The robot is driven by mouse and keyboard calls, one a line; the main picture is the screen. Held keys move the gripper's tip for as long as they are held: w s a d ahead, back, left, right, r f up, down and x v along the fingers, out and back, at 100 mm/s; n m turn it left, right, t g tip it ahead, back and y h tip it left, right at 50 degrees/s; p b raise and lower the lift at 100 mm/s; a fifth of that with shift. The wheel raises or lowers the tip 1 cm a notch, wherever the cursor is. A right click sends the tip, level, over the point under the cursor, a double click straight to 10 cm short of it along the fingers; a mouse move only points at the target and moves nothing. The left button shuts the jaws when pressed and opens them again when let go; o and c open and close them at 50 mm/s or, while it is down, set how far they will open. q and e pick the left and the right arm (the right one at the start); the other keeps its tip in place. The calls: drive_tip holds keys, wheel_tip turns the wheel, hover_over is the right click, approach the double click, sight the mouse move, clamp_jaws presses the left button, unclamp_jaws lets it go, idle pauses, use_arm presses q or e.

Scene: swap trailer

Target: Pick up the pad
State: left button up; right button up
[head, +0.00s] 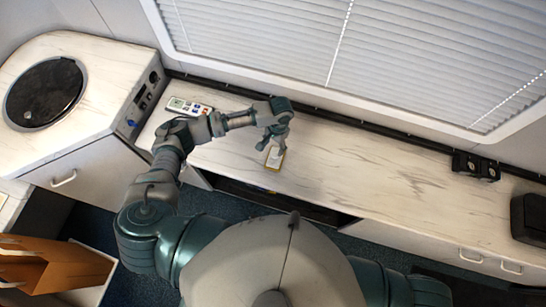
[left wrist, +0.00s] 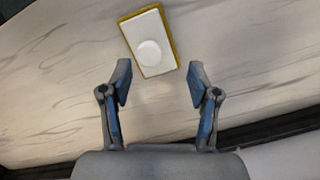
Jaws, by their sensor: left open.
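The pad (head: 274,158) lies flat on the white marbled counter, near its front edge. It is a small rectangle with a white top and a yellow rim. In the left wrist view the pad (left wrist: 142,55) shows a round pale spot on its top, and it lies beyond the fingertips, slightly left of the middle between them. My left gripper (head: 275,136) is above the counter just by the pad; in the left wrist view its two fingers (left wrist: 160,84) are apart with nothing between them. My right gripper is not in view.
A white remote-like device with coloured buttons (head: 189,107) lies on the counter to the left. Dark sockets (head: 476,166) stand at the back right, and a black box (head: 530,217) at the far right. The counter (head: 370,180) right of the pad is clear.

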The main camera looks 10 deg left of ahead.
sight(276, 154)
use_arm(q)
drive_tip(key=f, duration=0.1)
drive_tip(key=s+d+f, duration=0.1)
drive_tip(key=f, duration=0.3)
drive_tip(key=shift+s+d, duration=0.15)
drive_tip(key=shift+d, duration=0.2)
drive_tip(key=shift+a, duration=0.45)
drive_tip(key=shift+c, duration=0.7)
drive_tip(key=shift+a, duration=0.2)
clamp_jaws()
drive_tip(key=shift+d, duration=0.5)
drive_tip(key=shift+r, duration=0.55)
drive_tip(key=r, duration=0.2)
drive_tip(key=shift+s+a+r, duration=0.25)
drive_tip(key=shift+s+r, duration=0.05)
drive_tip(key=shift+s, duration=0.1)
drive_tip(key=s+d+r+p, duration=0.1)
drive_tip(key=s+d, duration=0.2)
drive_tip(key=s, duration=1.1)
drive_tip(key=shift+s+d+r, duration=0.2)
drive_tip(key=shift+s+d, duration=0.15)
drive_tip(key=shift+d, duration=0.05)
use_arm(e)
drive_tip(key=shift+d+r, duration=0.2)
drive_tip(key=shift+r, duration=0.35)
